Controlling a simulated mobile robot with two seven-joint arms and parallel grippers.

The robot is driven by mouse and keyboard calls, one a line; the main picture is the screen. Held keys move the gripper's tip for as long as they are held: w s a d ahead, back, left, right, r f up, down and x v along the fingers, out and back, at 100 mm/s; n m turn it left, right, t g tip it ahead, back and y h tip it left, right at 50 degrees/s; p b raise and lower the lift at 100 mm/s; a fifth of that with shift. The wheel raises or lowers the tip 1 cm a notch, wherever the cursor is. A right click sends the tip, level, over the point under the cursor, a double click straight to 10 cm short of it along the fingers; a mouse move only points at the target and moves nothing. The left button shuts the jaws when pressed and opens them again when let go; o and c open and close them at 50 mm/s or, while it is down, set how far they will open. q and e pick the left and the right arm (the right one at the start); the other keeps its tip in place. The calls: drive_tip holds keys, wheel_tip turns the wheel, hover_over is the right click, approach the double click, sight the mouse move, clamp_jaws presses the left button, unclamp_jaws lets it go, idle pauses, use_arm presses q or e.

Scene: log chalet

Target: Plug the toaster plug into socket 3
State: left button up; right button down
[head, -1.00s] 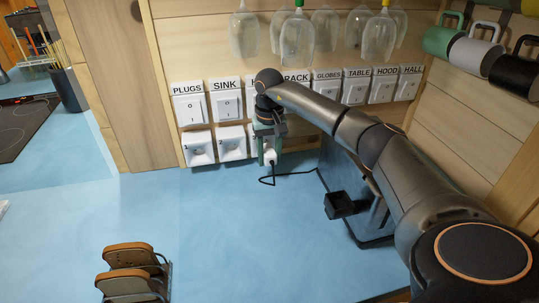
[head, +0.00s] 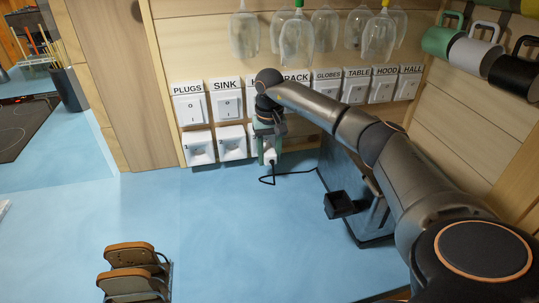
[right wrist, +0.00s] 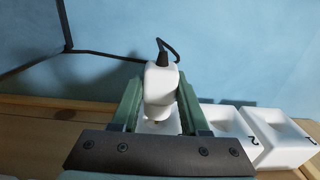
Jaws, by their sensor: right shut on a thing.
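The white toaster plug (head: 270,156) is between the fingers of my right gripper (head: 269,146), close to the wall at the socket row. In the right wrist view the green fingers (right wrist: 159,108) are shut on the plug (right wrist: 161,80), its black cord leaving the far end. Socket 3 (head: 253,143) is mostly hidden by my gripper in the head view. In the wrist view a white socket face (right wrist: 158,127) shows behind the plug. I cannot tell whether the pins are in it. The cord runs right toward the dark metallic toaster (head: 350,188). My left gripper is out of view.
Socket 1 (head: 199,149) and socket 2 (head: 232,144) are left of my gripper, below labelled switches (head: 226,106). Glasses (head: 297,43) hang above, and mugs (head: 471,54) hang at right. A rack with bread (head: 130,266) stands at the front. The blue counter (head: 225,225) is clear between.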

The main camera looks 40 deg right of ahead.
sight(267, 144)
idle(0.4)
drive_tip(key=shift+w+d+b, duration=0.15)
drive_tip(key=shift+w+d, duration=0.25)
drive_tip(key=shift+w, duration=0.3)
drive_tip(key=shift+w+d+b, duration=0.15)
drive_tip(key=shift+w+d, duration=0.2)
drive_tip(key=shift+w, duration=0.3)
drive_tip(key=shift+s, duration=0.2)
drive_tip(key=shift+s+a+p, duration=0.15)
drive_tip(key=shift+p, duration=0.2)
drive_tip(key=shift+s+a+p, duration=0.45)
drive_tip(key=shift+s, duration=0.3)
drive_tip(key=shift+p, duration=0.3)
idle(1.2)
drive_tip(key=shift+w+d+b, duration=0.3)
drive_tip(key=shift+w+b, duration=0.1)
drive_tip(key=shift+w, duration=0.15)
drive_tip(key=shift+w+d+b, duration=0.3)
drive_tip(key=shift+w+b, duration=0.05)
drive_tip(key=shift+w, duration=0.2)
